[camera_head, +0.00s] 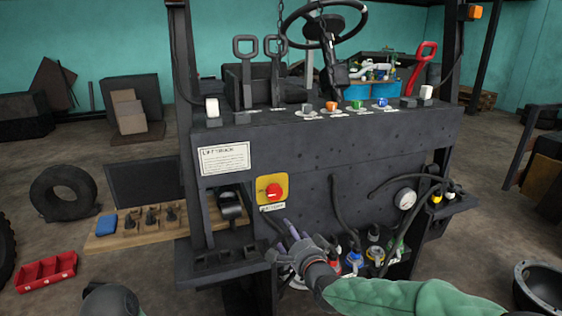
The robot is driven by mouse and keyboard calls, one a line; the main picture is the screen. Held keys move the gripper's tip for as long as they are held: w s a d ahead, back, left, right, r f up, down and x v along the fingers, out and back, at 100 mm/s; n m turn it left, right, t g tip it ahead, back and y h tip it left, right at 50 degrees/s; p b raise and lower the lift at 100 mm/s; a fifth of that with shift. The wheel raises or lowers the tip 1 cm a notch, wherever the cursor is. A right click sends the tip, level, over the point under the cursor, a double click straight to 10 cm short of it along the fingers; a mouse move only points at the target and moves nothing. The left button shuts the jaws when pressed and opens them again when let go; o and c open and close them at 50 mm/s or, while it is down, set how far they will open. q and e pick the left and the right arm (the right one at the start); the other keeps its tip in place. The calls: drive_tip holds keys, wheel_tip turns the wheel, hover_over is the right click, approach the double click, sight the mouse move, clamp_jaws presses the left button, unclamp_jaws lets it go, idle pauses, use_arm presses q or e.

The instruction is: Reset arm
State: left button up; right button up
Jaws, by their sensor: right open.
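My right arm comes in from the lower right in a green sleeve. Its gripper (281,242) is open in front of the lower part of the black forklift body (340,170). Nothing shows between its fingers. It is just below the yellow plate with the red knob (273,192); I cannot tell if it touches the panel. Blue, yellow and green connectors (374,250) hang to the right of the gripper, partly hidden by my arm.
A plank (135,234) with several dark parts lies left of the forklift. A red tray (47,272) and a tyre (64,193) are on the floor at left. A round dark bowl (541,288) is at lower right. Black cables (343,215) hang on the front.

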drive_tip(key=s+d+f+n+g+p, duration=0.1)
drive_tip(key=s+f+g, duration=0.15)
drive_tip(key=f, duration=0.65)
drive_tip(key=s+d+f+n+g+h+p, duration=0.15)
drive_tip(key=s+f, duration=0.25)
drive_tip(key=f, duration=0.4)
drive_tip(key=s+d+f+n+g+p, duration=0.1)
drive_tip(key=s+d+f+n+g, duration=0.15)
drive_tip(key=f, duration=0.65)
drive_tip(key=s+f+n+g+p, duration=0.1)
drive_tip(key=s+f+g, duration=0.3)
drive_tip(key=s, duration=0.9)
drive_tip(key=s+f+n+g+p, duration=0.1)
drive_tip(key=s+f+n+g, duration=0.2)
drive_tip(key=s+f, duration=0.6)
drive_tip(key=s+g, duration=0.1)
drive_tip(key=s, duration=0.3)
drive_tip(key=shift+d+f+p, duration=0.2)
drive_tip(key=shift+d+p, duration=0.05)
drive_tip(key=shift+p, duration=0.15)
drive_tip(key=shift+g+y, duration=0.25)
